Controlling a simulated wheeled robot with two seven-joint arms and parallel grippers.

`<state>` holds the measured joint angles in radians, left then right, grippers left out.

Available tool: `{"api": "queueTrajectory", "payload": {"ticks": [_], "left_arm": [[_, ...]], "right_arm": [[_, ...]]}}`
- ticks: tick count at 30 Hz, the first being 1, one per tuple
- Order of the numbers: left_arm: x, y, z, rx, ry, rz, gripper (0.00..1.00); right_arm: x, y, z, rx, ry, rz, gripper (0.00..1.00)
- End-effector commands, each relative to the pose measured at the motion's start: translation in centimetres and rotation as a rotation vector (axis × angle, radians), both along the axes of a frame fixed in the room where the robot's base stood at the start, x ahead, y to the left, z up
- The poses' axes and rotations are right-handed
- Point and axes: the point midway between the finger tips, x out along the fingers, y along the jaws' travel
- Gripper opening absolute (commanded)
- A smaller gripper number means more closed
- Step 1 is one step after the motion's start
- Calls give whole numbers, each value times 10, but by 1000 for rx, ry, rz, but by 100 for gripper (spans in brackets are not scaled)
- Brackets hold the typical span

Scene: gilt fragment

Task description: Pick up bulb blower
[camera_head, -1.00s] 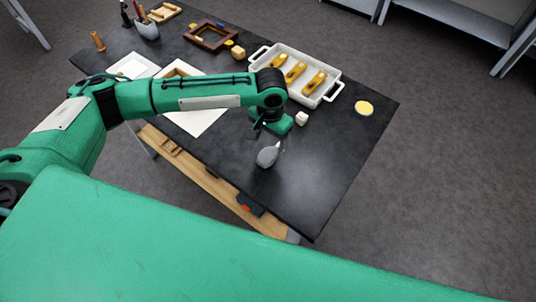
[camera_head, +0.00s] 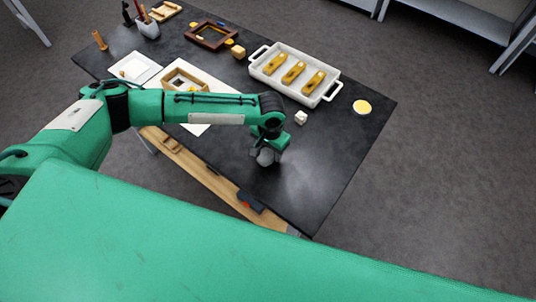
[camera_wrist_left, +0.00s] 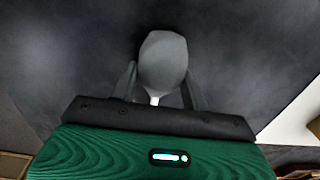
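The bulb blower (camera_head: 266,157) is a grey rounded bulb on the dark table, near the table's front edge. In the left wrist view its bulb (camera_wrist_left: 162,60) is at the centre, with a short pale nozzle pointing toward the palm. My left gripper (camera_head: 268,150) has come down over it and partly hides it in the head view. In the left wrist view the two dark fingers of this gripper (camera_wrist_left: 160,82) stand apart, one on each side of the blower; firm contact does not show. My right gripper is not in view.
A white tray (camera_head: 327,92) with several yellow-brown pieces stands behind the gripper. A small pale block (camera_head: 301,118) and a round yellow-topped disc (camera_head: 362,107) are nearby. Frames and a white sheet (camera_head: 199,129) lie to the left. The table is clear right of the blower.

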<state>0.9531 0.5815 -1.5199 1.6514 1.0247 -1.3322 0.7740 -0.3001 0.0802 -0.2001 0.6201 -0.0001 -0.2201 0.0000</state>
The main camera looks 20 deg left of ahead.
Motion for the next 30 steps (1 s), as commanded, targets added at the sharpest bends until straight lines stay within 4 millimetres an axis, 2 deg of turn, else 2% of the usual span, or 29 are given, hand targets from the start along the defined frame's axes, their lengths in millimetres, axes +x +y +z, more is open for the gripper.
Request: {"api": "queueTrajectory", "payload": {"ticks": [1, 3, 5, 6, 14, 20, 26, 30], "left_arm": [[0, 0, 0, 0, 0, 0, 32], [0, 0, 0, 0, 0, 0, 23], [0, 0, 0, 0, 0, 0, 22], [0, 0, 0, 0, 0, 0, 19], [0, 0, 2, 0, -1, 0, 18], [1, 0, 15, -1, -2, 0, 18], [1, 0, 55, -3, -5, 0, 18], [1, 0, 97, -3, -5, -1, 18]], "right_arm": [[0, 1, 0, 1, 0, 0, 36], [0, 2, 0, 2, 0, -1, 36], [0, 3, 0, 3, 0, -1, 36], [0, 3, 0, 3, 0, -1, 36], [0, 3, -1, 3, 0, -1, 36], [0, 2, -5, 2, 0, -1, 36], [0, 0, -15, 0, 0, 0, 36], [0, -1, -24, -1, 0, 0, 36]]}}
